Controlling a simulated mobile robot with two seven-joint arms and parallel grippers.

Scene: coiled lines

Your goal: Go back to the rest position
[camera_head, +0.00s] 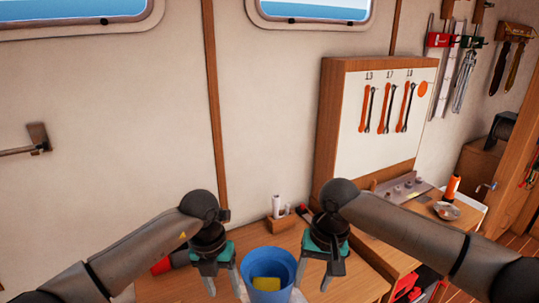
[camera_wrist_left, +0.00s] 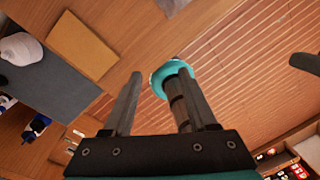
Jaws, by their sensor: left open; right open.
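My left gripper (camera_head: 211,287) hangs fingers-down to the left of a blue bucket (camera_head: 268,270), apart from it. Its jaws are open and nothing shows between them; the left wrist view shows the two spread fingers (camera_wrist_left: 160,78). My right gripper (camera_head: 336,280) hangs to the right of the bucket, also pointing down, open and empty. A yellow block-like thing (camera_head: 266,284) is inside the bucket. In the left wrist view, a teal ring-shaped thing (camera_wrist_left: 158,80) sits behind the right finger; I cannot tell what it is.
A wooden bench (camera_head: 190,285) lies below both grippers. A small wooden holder (camera_head: 281,222) stands behind the bucket. A tool board (camera_head: 380,125) with hanging wrenches rises at right. An orange flashlight (camera_head: 452,187) and a metal bowl (camera_head: 446,211) are further right.

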